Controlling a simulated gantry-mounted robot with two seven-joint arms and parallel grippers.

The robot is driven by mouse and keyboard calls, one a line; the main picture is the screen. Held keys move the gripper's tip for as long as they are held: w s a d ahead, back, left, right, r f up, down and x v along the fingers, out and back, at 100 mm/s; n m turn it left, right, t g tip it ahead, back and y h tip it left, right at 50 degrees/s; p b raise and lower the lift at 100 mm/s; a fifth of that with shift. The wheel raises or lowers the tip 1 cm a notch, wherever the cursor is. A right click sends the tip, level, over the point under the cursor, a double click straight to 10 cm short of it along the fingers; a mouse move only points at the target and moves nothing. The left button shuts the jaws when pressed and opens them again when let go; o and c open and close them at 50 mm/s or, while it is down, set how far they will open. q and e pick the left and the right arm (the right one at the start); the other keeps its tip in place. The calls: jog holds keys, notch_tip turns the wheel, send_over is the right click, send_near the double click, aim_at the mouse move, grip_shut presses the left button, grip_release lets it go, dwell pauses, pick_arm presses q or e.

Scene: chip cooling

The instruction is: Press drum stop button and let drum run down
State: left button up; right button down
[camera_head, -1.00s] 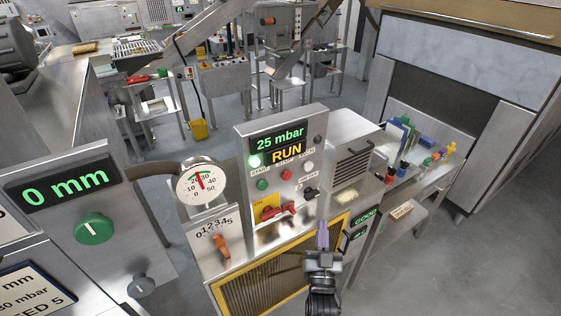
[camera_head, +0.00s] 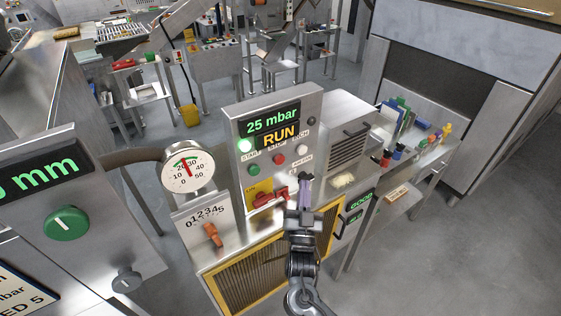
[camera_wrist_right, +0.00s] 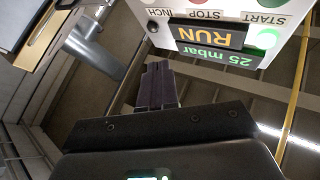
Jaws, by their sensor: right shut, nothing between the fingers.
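The red stop button (camera_head: 278,159) is on the steel control panel (camera_head: 232,120), between the green start button (camera_head: 253,170) and the white inch button (camera_head: 303,150). The display reads 25 mbar and RUN (camera_head: 278,135), and a green lamp (camera_head: 245,146) is lit. My right gripper (camera_head: 305,180) is shut and empty, its fingers below and right of the red button, apart from it. In the right wrist view, the shut fingers (camera_wrist_right: 158,70) show below the upside-down panel, whose RUN display (camera_wrist_right: 207,35) is visible. I cannot make out the drum. My left gripper is out of view.
A red handle (camera_head: 268,198) sits low on the panel. A dial gauge (camera_head: 188,170) and an orange selector knob (camera_head: 212,235) stand left. A yellow-framed mesh guard (camera_head: 245,285) is below. A vented box (camera_head: 350,150) is right of the panel.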

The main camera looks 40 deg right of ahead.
aim_at(279, 160)
jog(key=w+b, duration=0.4)
jog(key=w, duration=0.4)
jog(key=shift+w+d, duration=0.25)
dwell(0.9)
dwell(0.7)
jog(key=shift+w+b, duration=0.2)
jog(key=shift+b, duration=0.15)
jog(key=shift+w, duration=0.2)
